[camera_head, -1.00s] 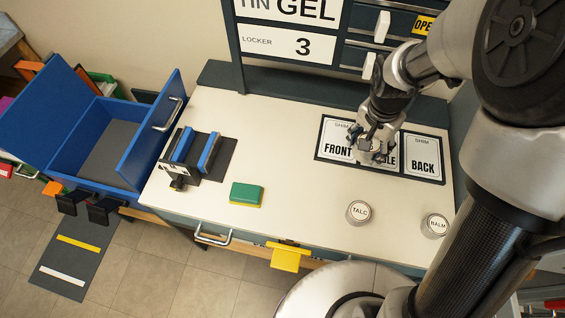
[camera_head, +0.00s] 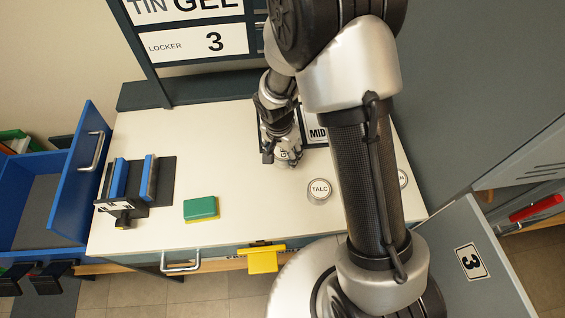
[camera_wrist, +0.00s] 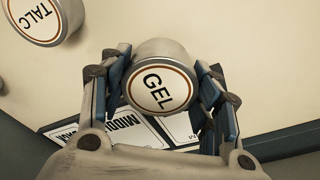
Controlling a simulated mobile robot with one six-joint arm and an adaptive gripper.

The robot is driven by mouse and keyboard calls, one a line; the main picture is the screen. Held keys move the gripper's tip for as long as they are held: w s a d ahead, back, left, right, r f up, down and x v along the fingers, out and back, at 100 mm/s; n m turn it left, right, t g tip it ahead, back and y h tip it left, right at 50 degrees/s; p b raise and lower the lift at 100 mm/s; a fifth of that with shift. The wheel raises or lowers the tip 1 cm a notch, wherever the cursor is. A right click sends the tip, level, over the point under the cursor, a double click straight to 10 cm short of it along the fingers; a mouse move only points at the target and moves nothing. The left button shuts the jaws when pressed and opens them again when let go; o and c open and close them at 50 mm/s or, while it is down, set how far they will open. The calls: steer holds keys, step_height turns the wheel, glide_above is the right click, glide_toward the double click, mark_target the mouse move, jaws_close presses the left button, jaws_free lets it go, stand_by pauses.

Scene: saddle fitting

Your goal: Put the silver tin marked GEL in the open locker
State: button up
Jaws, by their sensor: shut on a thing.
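The silver tin marked GEL (camera_wrist: 158,88) is between the two fingers of my gripper (camera_wrist: 165,92) in the wrist view, its label facing the camera. My gripper (camera_head: 283,155) is shut on it above the white bench top in the head view, where the tin (camera_head: 289,155) is partly covered by the fingers. A red thing (camera_head: 537,208) shows beyond this door. The locker's inside is mostly out of sight.
The TALC tin (camera_head: 319,189) stands on the bench (camera_head: 255,215) near my arm. Another tin (camera_head: 403,177) is mostly hidden behind my arm. A green and yellow block (camera_head: 201,208) and a black holder with blue jaws (camera_head: 160,180) are at the left.

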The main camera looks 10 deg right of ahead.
mark_target(280, 154)
steer(key=shift+f+b, duration=0.75)
steer(key=shift+f, duration=1.5)
steer(key=shift+f, duration=0.15)
steer(key=o, duration=1.2)
steer(key=shift+c, duration=0.2)
steer(key=r+p, duration=0.1)
steer(key=r, duration=0.3)
steer(key=r+p, duration=0.1)
steer(key=r, duration=0.3)
steer(key=s+a+r+p, duration=0.1)
steer(key=r+p, duration=0.1)
steer(key=r, duration=0.2)
steer(key=shift+r, duration=0.2)
